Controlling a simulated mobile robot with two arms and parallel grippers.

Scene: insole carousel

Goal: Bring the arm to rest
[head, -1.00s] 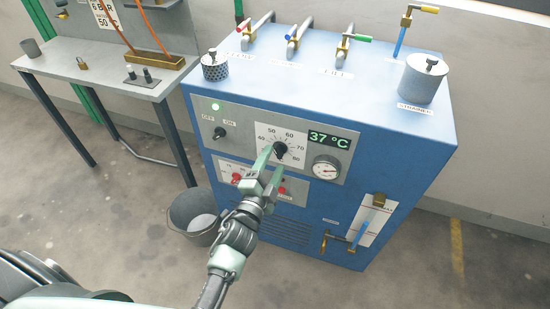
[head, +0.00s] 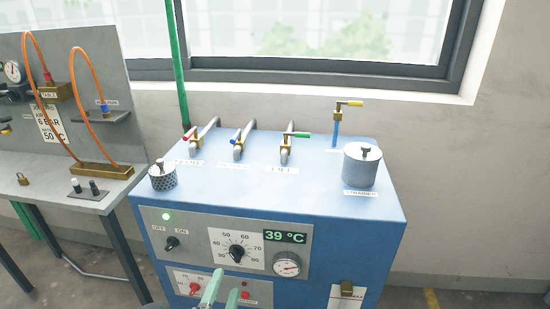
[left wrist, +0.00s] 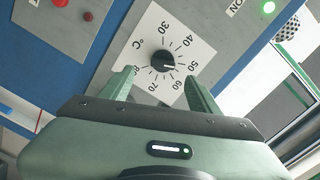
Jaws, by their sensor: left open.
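My left gripper (head: 220,290) shows at the bottom of the head view, in front of the blue machine (head: 370,235). Its two pale green fingers are apart and hold nothing. In the left wrist view the open fingers (left wrist: 160,90) point at the black temperature knob (left wrist: 163,62) on its white dial, with the knob beyond the tips and clear of them. In the head view the knob (head: 237,252) sits above the fingertips. The display (head: 285,237) reads 39 °C. My right gripper is not in view.
A bench (head: 90,197) with orange hoses stands at the left. A round gauge (head: 287,264) is beside the dial.

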